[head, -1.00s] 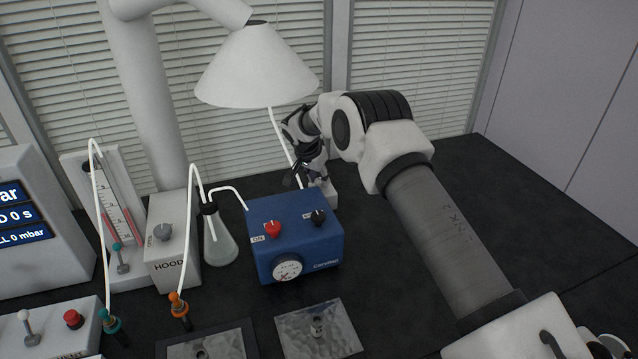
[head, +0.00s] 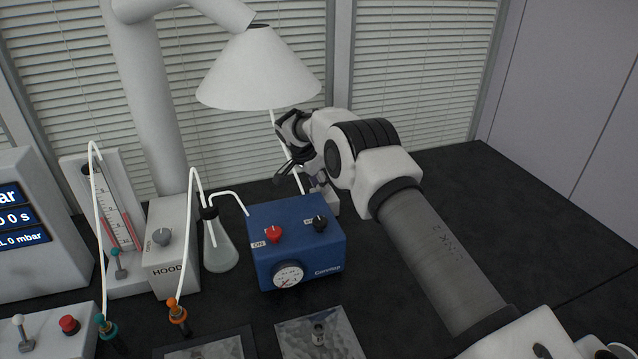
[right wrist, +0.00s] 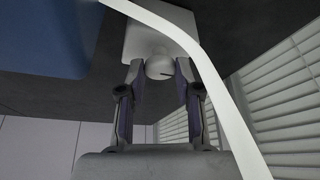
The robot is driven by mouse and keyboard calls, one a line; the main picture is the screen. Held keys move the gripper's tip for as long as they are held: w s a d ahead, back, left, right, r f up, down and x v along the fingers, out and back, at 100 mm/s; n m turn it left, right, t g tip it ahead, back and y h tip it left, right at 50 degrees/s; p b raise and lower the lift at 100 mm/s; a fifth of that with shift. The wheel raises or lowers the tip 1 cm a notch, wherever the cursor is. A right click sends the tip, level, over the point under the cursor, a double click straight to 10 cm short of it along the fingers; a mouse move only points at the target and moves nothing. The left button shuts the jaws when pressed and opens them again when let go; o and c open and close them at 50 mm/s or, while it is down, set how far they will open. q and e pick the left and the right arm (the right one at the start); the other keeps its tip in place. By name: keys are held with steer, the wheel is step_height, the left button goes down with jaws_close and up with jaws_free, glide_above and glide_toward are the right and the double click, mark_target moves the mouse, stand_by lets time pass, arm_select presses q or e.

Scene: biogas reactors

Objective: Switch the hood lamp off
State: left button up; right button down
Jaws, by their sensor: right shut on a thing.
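A small white box (head: 331,199) stands on the black bench behind the blue pump, partly hidden by my right arm. In the right wrist view the white box (right wrist: 146,36) carries a round pale knob (right wrist: 158,66) with a dark mark on it. My right gripper (head: 300,176) reaches down at the box, and in the right wrist view its two fingers (right wrist: 158,74) are shut on the knob from both sides. A white conical hood (head: 258,70) hangs above; its underside and any lamp are hidden. My left gripper is not in view.
The blue pump (head: 296,258) with red and black knobs stands close in front of the gripper. A white tube (right wrist: 215,85) runs beside the fingers. A box marked HOOD (head: 172,275), a flask (head: 219,250) and a column stand left. The bench is clear at right.

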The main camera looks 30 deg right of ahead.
steer(key=c, duration=0.9)
jaws_free()
steer(key=shift+s+f, duration=0.15)
steer(key=shift+f, duration=0.1)
steer(key=shift+c, duration=0.2)
steer(key=shift+o, duration=0.9)
steer(key=shift+d, duration=0.2)
